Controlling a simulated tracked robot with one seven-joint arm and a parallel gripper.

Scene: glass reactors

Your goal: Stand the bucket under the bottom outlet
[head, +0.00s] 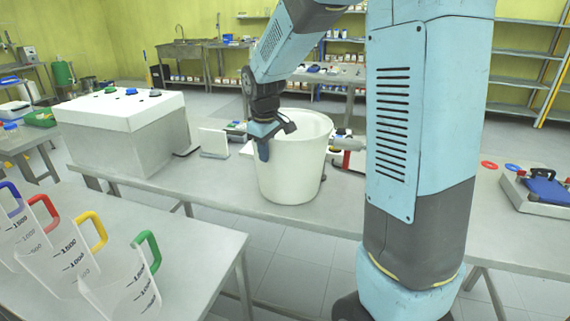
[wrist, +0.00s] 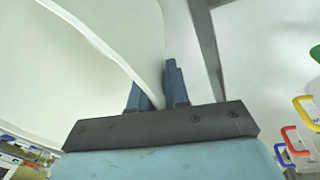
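The bucket (head: 290,176) is a tall white open pail. It looks upright on the grey bench in the middle of the head view. My gripper (head: 272,137) is at its near left rim, one finger outside the wall and one inside. In the wrist view the bucket's rim (wrist: 105,47) runs down between the two blue fingers of my gripper (wrist: 158,90), which are close together on the wall. I cannot tell from the head view whether the base bears fully on the bench. No bottom outlet can be made out in either view.
A nearer table holds several clear jugs (head: 130,285) with coloured handles. My arm column hides the bench right of the bucket.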

